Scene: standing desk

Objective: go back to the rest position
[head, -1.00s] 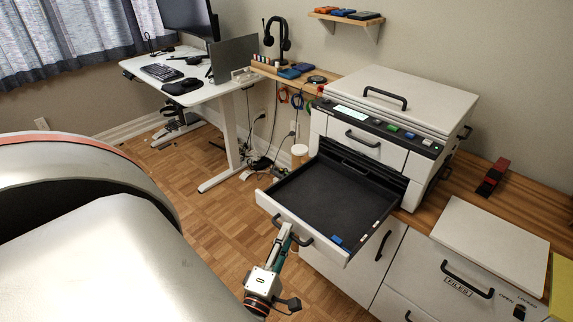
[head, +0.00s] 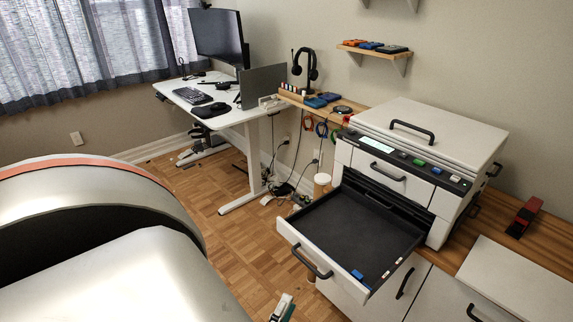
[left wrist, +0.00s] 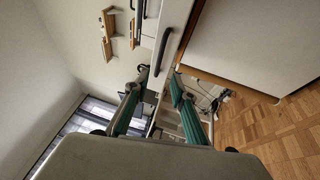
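My left gripper (head: 284,306) shows only in part at the bottom edge of the head view, below and in front of the pulled-out drawer (head: 322,283) and apart from its dark handle (head: 312,263). In the left wrist view the two teal fingers of the gripper (left wrist: 156,90) stand apart, with nothing held between them. A dark handle on a white front (left wrist: 141,78) lies beyond the fingertips. My right gripper is in neither view.
The open drawer juts out under the white printer (head: 415,150), with a small blue item (head: 357,275) inside. White cabinets stand below it. A white standing desk (head: 232,117) with a monitor (head: 217,38) is at the back left. Wood floor (head: 228,245) lies clear between.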

